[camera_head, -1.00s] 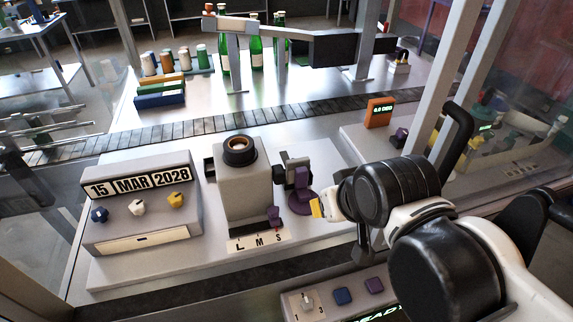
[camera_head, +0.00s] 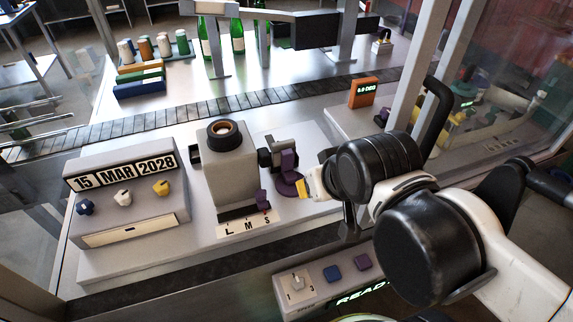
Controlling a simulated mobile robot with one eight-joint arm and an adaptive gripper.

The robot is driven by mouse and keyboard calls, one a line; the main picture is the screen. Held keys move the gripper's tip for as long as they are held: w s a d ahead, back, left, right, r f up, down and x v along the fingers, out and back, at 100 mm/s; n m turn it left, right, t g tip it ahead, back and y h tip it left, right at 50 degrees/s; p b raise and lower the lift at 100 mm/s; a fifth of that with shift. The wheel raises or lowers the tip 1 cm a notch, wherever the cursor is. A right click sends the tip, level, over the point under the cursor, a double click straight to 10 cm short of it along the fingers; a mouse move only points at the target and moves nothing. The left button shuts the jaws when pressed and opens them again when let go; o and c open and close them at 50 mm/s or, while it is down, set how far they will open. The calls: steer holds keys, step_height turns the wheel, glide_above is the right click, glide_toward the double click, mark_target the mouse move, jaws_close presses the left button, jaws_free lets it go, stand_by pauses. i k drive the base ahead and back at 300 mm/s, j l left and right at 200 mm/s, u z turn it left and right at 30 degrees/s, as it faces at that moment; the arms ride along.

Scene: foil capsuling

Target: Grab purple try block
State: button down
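An upright purple block (camera_head: 288,160) stands over a round purple base (camera_head: 291,186), to the right of the grey machine (camera_head: 229,178). I take it to be the try block, but cannot be sure. A smaller purple piece (camera_head: 262,199) sits at the machine's front above the L M S plate.
A control panel (camera_head: 325,277) with blue and purple buttons is in front. A conveyor (camera_head: 200,110) runs behind, with green bottles (camera_head: 237,38) beyond. A frame post (camera_head: 412,75) rises behind my arm.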

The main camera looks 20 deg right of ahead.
mark_target(288, 174)
steer(key=k+z, duration=0.2)
steer(key=z, duration=0.15)
steer(key=k+z, duration=0.15)
steer(key=z, duration=0.2)
steer(key=k+l+z, duration=0.15)
steer(key=z, duration=0.2)
